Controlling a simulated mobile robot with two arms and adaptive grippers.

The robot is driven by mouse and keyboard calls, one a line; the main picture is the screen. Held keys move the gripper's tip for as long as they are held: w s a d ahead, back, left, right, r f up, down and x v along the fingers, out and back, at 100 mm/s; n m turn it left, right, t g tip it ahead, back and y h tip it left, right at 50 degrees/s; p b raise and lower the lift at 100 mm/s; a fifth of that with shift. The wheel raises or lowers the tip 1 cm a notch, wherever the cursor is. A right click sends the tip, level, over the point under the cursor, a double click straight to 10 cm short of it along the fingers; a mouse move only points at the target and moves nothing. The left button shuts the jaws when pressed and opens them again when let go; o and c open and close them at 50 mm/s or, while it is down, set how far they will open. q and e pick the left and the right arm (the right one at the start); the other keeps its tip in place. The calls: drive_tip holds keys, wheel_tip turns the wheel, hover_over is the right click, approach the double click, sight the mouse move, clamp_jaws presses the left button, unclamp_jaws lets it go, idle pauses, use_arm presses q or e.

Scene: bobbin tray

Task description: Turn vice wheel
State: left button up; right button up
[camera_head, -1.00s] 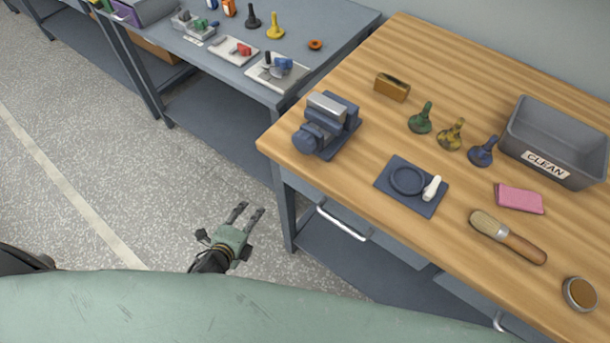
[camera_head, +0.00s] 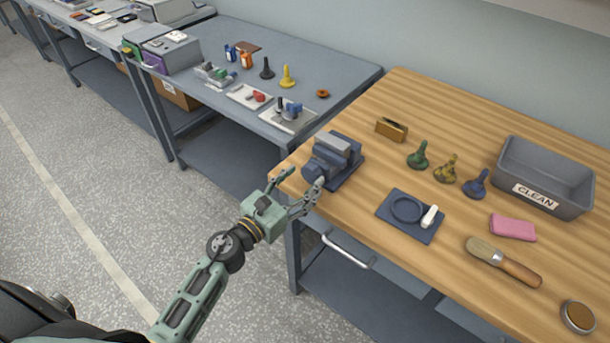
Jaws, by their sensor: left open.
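The blue-grey vice (camera_head: 343,163) stands at the left corner of the wooden workbench. A rounded blue part at its front, which looks like the vice wheel (camera_head: 316,169), faces my left gripper. My left gripper (camera_head: 304,179) is open and empty. Its two fingertips are spread close to the wheel, one on the left and one in front at the lower right. I cannot tell whether either finger touches it. Part of the wheel's lower edge is hidden by a fingertip. My right gripper is not in view.
On the workbench (camera_head: 425,105) are a brass block (camera_head: 391,130), several knobbed tools, a blue mat (camera_head: 395,229) with a ring, a CLEAN bin (camera_head: 545,175), a pink sponge (camera_head: 513,227) and a brush (camera_head: 503,262). A grey table (camera_head: 330,68) stands behind at left.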

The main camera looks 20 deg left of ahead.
use_arm(q)
drive_tip(key=shift+w+d, duration=0.15)
drive_tip(key=shift+w, duration=0.35)
drive_tip(key=shift+w+d, duration=0.1)
drive_tip(key=shift+w, duration=0.25)
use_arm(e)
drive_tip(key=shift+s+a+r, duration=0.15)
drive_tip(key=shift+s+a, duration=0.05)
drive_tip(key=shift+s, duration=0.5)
use_arm(q)
drive_tip(key=shift+c, duration=0.4)
drive_tip(key=c, duration=1)
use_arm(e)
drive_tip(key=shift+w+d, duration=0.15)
